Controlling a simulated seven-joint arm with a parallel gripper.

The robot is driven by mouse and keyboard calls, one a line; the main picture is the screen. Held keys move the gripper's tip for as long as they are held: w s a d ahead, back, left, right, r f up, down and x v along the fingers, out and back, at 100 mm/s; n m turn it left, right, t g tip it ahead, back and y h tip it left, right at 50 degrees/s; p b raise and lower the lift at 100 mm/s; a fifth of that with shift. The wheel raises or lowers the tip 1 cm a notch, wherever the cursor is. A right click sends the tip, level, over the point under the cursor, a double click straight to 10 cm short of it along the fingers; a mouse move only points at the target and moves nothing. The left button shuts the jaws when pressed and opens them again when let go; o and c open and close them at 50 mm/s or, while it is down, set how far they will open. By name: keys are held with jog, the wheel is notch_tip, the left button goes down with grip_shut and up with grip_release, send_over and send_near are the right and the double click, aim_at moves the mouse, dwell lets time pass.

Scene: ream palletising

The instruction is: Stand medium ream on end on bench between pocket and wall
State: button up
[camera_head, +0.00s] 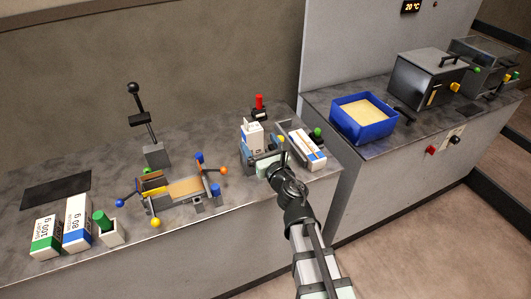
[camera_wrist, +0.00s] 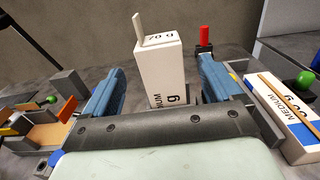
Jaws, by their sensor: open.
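A white ream marked 70 g and MEDIUM (camera_wrist: 162,78) stands upright on the bench, with a pale stick-like piece at its top. It also shows in the head view (camera_head: 251,138). My gripper (camera_wrist: 160,66) is open, with one blue finger on each side of this ream and visible gaps to it. In the head view my gripper (camera_head: 262,162) is at the right end of the bench (camera_head: 120,160), and the lower part of the ream is hidden behind it. A second ream marked MEDIUM (camera_wrist: 292,126) lies to the right, with a brown strip along it. The wall (camera_head: 150,60) is behind.
A red-topped post (camera_head: 259,104) stands behind the ream. A green knob (camera_head: 317,132) is near the lying ream. A fixture with coloured knobs (camera_head: 180,190) is left. A blue bin (camera_head: 363,118) is on the right bench.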

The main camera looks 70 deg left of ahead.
aim_at(250, 129)
jog(key=a, duration=0.8)
jog(key=shift+a, duration=0.25)
jog(key=c, duration=1.2)
jog(key=o, duration=0.7)
jog(key=c, duration=0.7)
jog(key=shift+o, duration=0.2)
jog(key=shift+r, duration=5.5)
